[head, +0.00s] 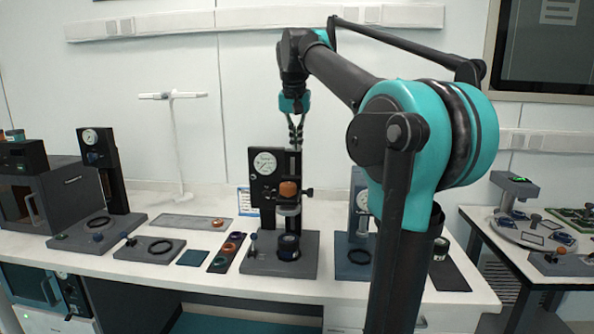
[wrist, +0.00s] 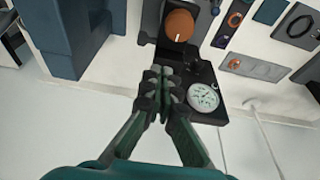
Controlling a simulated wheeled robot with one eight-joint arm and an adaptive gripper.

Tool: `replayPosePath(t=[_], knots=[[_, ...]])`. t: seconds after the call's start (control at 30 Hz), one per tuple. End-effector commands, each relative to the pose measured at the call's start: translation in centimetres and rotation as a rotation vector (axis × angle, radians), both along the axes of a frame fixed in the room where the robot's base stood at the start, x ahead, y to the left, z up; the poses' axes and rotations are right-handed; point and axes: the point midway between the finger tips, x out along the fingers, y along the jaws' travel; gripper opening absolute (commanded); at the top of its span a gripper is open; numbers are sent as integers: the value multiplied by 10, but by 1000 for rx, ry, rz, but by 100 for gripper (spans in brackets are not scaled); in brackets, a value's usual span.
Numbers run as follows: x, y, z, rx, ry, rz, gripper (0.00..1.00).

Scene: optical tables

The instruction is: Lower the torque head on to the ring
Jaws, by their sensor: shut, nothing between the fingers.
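The torque head is the silver collar (head: 288,209) below an orange knob (head: 288,189) on the middle black gauge stand (head: 262,187). The ring (head: 288,241) sits on a dark holder on that stand's base, directly below the head, with a visible gap between them. My gripper (head: 296,141) is shut and empty, pointing down above the stand's upper end. In the wrist view my fingertips (wrist: 160,82) are near the stand's round white gauge (wrist: 203,97), with the orange knob (wrist: 180,25) beyond them. The ring is not clearly visible in the wrist view.
A similar gauge stand (head: 97,152) stands at left; another, to the right, is partly hidden by my arm. Flat trays (head: 150,248) and a strip with coloured rings (head: 226,252) lie left of the middle stand. A white T-shaped post (head: 176,145) rises behind.

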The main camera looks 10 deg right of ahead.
Motion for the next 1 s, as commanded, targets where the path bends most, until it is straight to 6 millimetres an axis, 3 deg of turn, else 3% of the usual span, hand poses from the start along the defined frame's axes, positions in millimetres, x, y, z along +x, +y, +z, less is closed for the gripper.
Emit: replayPosePath(t=[0.17,0.7,1.0], knots=[[6,-2,-21,0,0,0,0],[26,-9,-116,0,0,0,0],[26,-8,-133,-1,0,1,0]])
